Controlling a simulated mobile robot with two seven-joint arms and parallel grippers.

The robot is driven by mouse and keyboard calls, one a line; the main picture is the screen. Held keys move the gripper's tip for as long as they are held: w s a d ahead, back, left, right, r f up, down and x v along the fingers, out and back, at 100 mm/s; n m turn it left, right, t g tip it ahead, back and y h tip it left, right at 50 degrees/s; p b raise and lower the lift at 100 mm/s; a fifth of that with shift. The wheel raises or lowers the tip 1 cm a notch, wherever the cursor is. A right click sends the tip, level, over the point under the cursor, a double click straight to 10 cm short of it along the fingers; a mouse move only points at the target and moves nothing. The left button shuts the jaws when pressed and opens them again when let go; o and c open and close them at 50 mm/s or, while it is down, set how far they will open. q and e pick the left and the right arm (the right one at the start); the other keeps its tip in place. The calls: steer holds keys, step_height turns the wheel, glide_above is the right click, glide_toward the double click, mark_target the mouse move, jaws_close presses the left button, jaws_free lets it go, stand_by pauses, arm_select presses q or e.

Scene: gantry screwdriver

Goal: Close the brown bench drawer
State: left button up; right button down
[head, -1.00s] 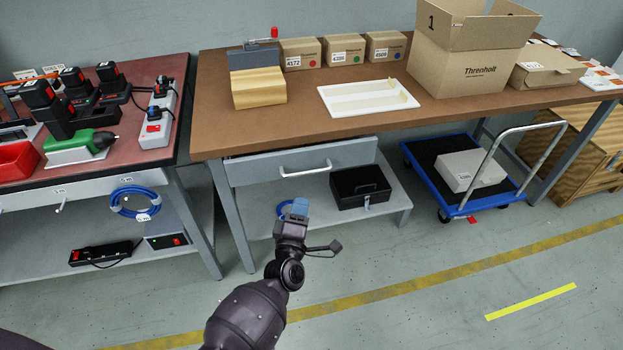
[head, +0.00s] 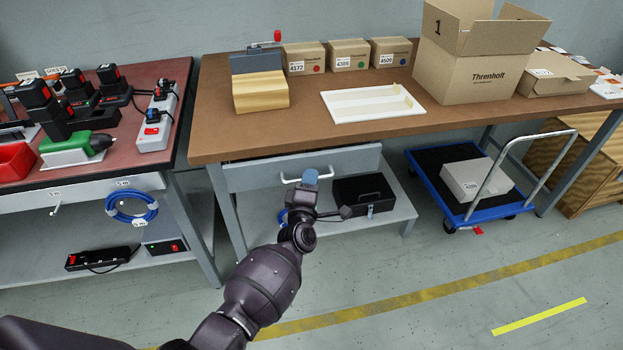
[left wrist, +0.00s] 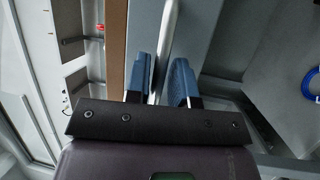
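The drawer (head: 250,176) under the brown bench (head: 225,140) has a grey front and a white bar handle (head: 290,180). A narrow dark gap shows between its top edge and the bench top, so it looks slightly pulled out; how far is hard to tell. My right gripper is not in view.
A black box (head: 363,194) sits on the shelf below the drawer. A blue trolley (head: 440,197) stands to the right. A red-topped bench (head: 120,140) with tools is at the left. The bench top holds a white tray (head: 372,102) and cartons. Floor in front is clear.

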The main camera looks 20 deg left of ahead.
arm_select(q)
steer(key=shift+w+a, duration=0.1)
steer(key=shift+w, duration=0.2)
steer(key=shift+r, duration=0.1)
jaws_close()
